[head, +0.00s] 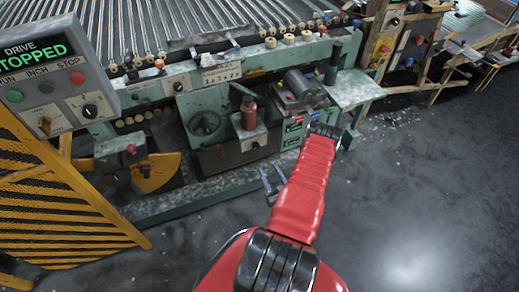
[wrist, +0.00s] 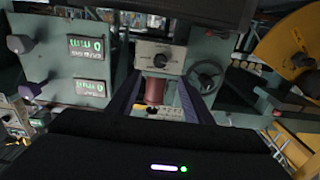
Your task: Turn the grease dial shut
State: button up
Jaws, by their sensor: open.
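The grease dial (wrist: 159,60) is a small dark knob on a pale plate on a green box. In the head view the dial (head: 255,145) sits on the box front below a red grease cup (head: 249,118). The cup (wrist: 154,90) also shows in the wrist view, where the scene looks inverted. My gripper (head: 273,172) is open and empty, in front of and below the dial, apart from it. In the wrist view its two dark fingers (wrist: 157,88) spread on either side of the cup, with the dial ahead between them. The dial's exact pointer setting is too small to read.
A handwheel (head: 205,124) stands left of the dial box. Green-lit counters (head: 293,128) and a motor are at its right. A yellow guard (head: 60,205) and a control box reading STOPPED (head: 50,70) are at the left. The dark floor (head: 420,200) at right is clear.

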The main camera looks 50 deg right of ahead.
aim_at(257, 148)
jog(key=x, duration=1.3)
jog(key=shift+w+d, duration=0.15)
jog(key=shift+w, duration=0.15)
jog(key=c, duration=1)
